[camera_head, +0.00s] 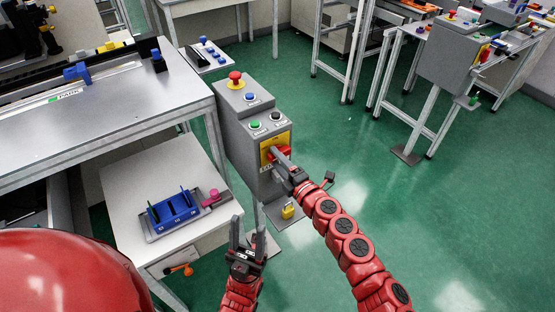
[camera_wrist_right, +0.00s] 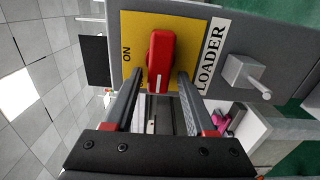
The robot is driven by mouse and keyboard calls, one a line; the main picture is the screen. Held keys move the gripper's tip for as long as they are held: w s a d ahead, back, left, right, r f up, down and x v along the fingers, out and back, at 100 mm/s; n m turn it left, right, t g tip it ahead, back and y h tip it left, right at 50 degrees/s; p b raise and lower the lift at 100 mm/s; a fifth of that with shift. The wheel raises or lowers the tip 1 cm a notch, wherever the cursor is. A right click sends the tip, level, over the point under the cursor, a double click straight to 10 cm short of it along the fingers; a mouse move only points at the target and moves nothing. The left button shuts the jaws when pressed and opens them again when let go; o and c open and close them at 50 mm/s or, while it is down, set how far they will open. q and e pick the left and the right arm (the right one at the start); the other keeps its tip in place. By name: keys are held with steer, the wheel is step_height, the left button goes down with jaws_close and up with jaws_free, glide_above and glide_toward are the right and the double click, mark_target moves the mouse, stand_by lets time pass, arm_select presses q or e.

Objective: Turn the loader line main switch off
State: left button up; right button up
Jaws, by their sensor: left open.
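The loader main switch is a red handle (camera_wrist_right: 160,55) on a yellow plate (camera_wrist_right: 190,24) marked ON, beside a LOADER label (camera_wrist_right: 212,55). In the right wrist view the handle's long side runs up and down the picture, with a white mark at its lower end. The yellow plate also shows on the grey control box in the head view (camera_head: 267,146). My right gripper (camera_head: 277,159) is at the switch, its fingers apart on either side of the handle; I see gaps at both sides. My left gripper (camera_head: 249,228) is open and empty, low beside the small white table.
The grey control box (camera_head: 236,135) carries a red emergency button (camera_head: 235,77) and several other buttons. A blue holder (camera_head: 174,211) stands on the white table (camera_head: 135,178). Green floor (camera_head: 430,220) is clear at right.

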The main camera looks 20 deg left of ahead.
stand_by(0.3)
steer(key=b+v, duration=0.1)
steer(key=v, duration=1.6)
steer(key=shift+s+d, duration=0.15)
steer(key=shift+d, duration=0.05)
